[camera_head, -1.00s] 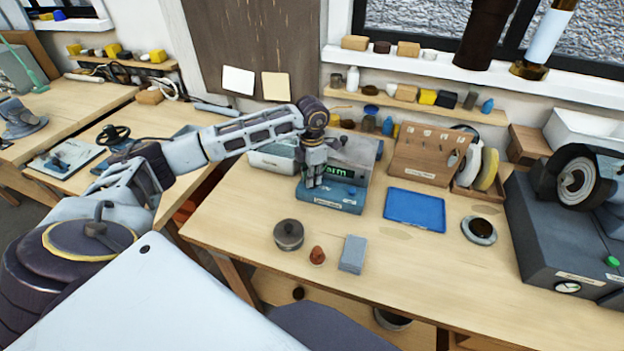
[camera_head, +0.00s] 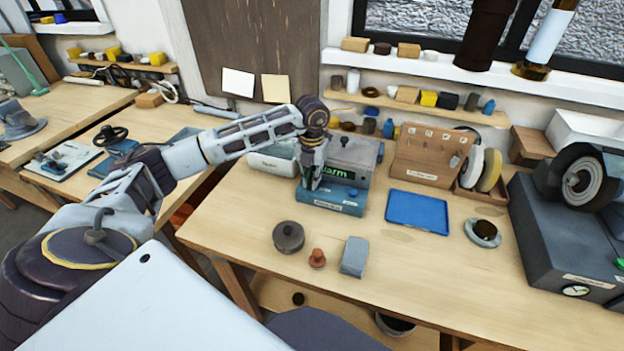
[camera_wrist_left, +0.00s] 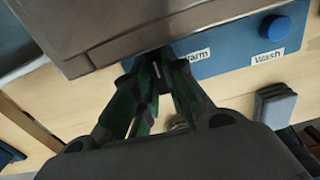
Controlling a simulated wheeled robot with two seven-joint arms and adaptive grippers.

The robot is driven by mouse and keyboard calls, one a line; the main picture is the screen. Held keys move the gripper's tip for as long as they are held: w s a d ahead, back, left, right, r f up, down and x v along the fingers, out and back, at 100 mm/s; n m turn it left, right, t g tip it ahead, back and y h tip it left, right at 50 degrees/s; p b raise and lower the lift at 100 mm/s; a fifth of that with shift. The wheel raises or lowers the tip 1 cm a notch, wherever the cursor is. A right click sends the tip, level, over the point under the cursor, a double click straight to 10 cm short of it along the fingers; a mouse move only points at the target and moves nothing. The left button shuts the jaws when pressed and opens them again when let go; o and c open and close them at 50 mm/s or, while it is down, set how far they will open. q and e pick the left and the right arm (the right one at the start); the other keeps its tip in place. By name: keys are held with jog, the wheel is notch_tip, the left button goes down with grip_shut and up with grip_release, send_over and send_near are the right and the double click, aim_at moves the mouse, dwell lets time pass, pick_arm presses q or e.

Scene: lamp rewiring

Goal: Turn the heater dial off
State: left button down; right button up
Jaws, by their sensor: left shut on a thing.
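The heater is a blue box (camera_head: 340,207) with a grey tank (camera_head: 358,153) on top, on the workbench, with green "Warm" lettering showing beside my gripper. My left gripper (camera_head: 314,186) is at the left part of its front, fingers pointing down. In the left wrist view the fingers (camera_wrist_left: 160,82) come together at the blue panel (camera_wrist_left: 235,45), just left of the "Warm" label. They are shut on the heater dial, which they mostly hide. A separate blue knob (camera_wrist_left: 277,27) marked "Wash" is free to the right. My right gripper is not in view.
A blue tray (camera_head: 416,211) lies right of the heater. A dark lidded pot (camera_head: 289,237), a small brown piece (camera_head: 317,259) and a grey block (camera_head: 354,257) stand in front. A wooden rack (camera_head: 430,156) and a grey machine (camera_head: 560,240) are further right.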

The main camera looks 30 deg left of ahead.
pick_arm(q)
jog(key=shift+r, duration=0.1)
jog(key=shift+n, duration=0.4)
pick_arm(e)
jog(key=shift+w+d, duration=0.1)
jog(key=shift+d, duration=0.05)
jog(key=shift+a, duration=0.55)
pick_arm(q)
jog(key=c, duration=1.5)
grip_release()
jog(key=shift+o, duration=0.2)
notch_tip(320, 180, up, 12)
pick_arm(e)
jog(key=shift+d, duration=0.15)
